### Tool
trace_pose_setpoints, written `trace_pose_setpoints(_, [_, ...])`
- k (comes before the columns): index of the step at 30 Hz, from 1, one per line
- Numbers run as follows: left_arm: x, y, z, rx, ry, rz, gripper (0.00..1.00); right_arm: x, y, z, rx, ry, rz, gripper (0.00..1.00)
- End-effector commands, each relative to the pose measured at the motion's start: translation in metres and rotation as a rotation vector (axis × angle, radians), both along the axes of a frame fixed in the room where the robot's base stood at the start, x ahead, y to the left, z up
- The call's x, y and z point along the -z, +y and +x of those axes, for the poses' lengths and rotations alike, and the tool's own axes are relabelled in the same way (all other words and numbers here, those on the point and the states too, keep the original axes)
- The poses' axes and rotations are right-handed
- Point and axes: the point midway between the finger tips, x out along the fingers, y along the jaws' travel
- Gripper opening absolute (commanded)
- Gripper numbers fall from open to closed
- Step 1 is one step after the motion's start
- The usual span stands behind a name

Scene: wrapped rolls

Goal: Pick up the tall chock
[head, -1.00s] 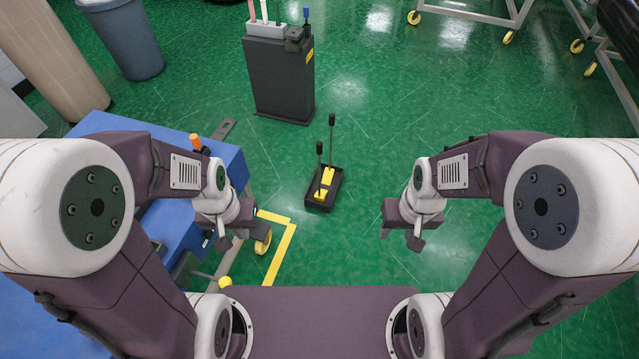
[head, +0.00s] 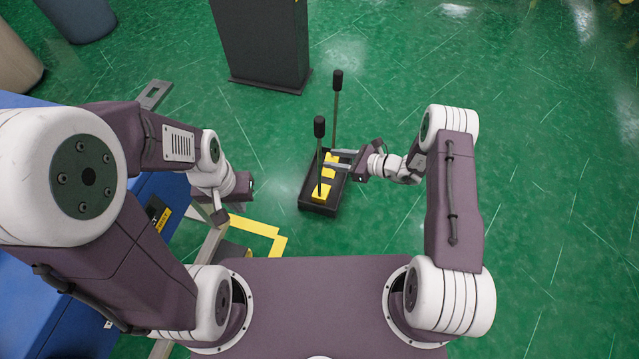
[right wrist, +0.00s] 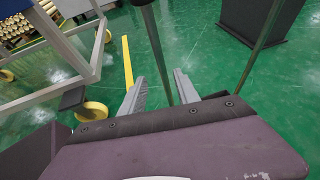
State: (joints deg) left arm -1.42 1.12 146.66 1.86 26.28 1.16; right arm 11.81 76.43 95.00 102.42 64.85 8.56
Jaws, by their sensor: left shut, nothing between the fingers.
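Two yellow chocks with upright rods and black knobs stand in a black tray (head: 310,209) on the floor. The far chock (head: 331,158) has its knob higher in the head view and looks the taller; the near chock (head: 322,194) is in front of it. My right gripper (head: 333,159) is open over the tray, coming from the right. In the right wrist view a rod (right wrist: 155,45) passes between its fingers with gaps on both sides; a second rod (right wrist: 261,45) is outside them, right. The chock bases are hidden there. My left gripper (head: 220,215) is shut and empty, left of the tray.
A dark bin (head: 262,45) stands beyond the tray. A blue cart (head: 160,187) is on the left, under my left arm. Yellow floor tape (head: 262,229) lies in front of it. The floor right of the tray is clear.

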Motion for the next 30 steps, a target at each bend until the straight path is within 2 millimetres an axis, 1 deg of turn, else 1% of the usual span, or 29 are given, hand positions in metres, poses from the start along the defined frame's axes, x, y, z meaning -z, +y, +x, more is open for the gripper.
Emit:
trace_pose_setpoints(1, [0.005,0.000,0.000,0.000,0.000,0.000,0.00,0.008,-0.002,0.003,0.019,0.002,0.011,0.38])
trace_pose_setpoints(5, [0.003,0.000,0.000,0.000,0.000,0.000,0.00,0.006,-0.002,0.005,0.030,0.002,0.016,0.38])
trace_pose_setpoints(7, [0.007,0.000,0.000,0.000,0.000,0.000,0.00,0.009,0.002,0.007,0.028,0.002,0.015,0.38])
trace_pose_setpoints(12, [0.025,0.000,0.000,0.000,0.000,0.000,0.00,0.022,0.024,0.018,0.025,0.001,0.013,0.38])
trace_pose_setpoints(17, [0.028,0.000,0.000,0.000,0.000,0.000,0.00,0.021,0.032,0.023,0.026,0.001,0.013,0.38])
trace_pose_setpoints(22, [0.056,0.000,0.000,0.000,0.000,0.000,0.00,0.033,0.059,0.036,0.023,-0.001,0.013,0.38])
trace_pose_setpoints(26, [0.061,0.000,0.000,0.000,0.000,0.000,0.00,0.036,0.072,0.043,0.025,0.002,0.013,0.38])
trace_pose_setpoints(30, [0.059,0.000,0.000,0.000,0.000,0.000,0.00,0.034,0.074,0.045,0.027,0.003,0.013,0.38])
